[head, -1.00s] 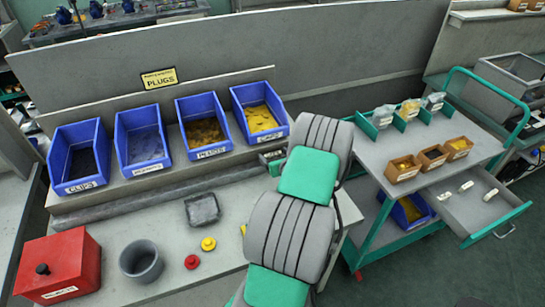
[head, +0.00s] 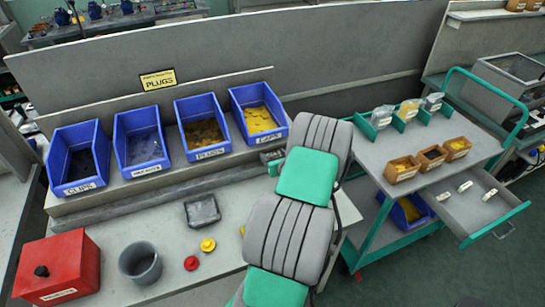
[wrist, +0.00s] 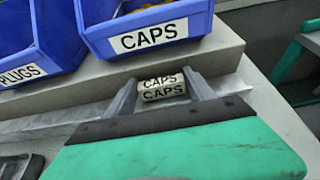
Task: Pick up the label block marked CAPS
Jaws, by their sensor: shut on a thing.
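The label block marked CAPS (wrist: 162,88) is a small pale block with black letters, showing the word twice. It sits between the two grey fingers of my gripper (wrist: 160,82), which is shut on it. The block is just in front of the grey ledge, below the blue bin labelled CAPS (wrist: 150,37); I cannot tell whether it touches the surface. In the head view this blue bin of yellow parts (head: 260,127) is the rightmost of the row.
Other blue bins labelled PLUGS (head: 208,152) and CLIPS (head: 84,186) stand along the ledge. The bench holds a red box (head: 60,265), a grey cup (head: 140,264), a grey tray (head: 202,211) and loose caps. A green-railed cart (head: 440,150) with an open drawer stands right.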

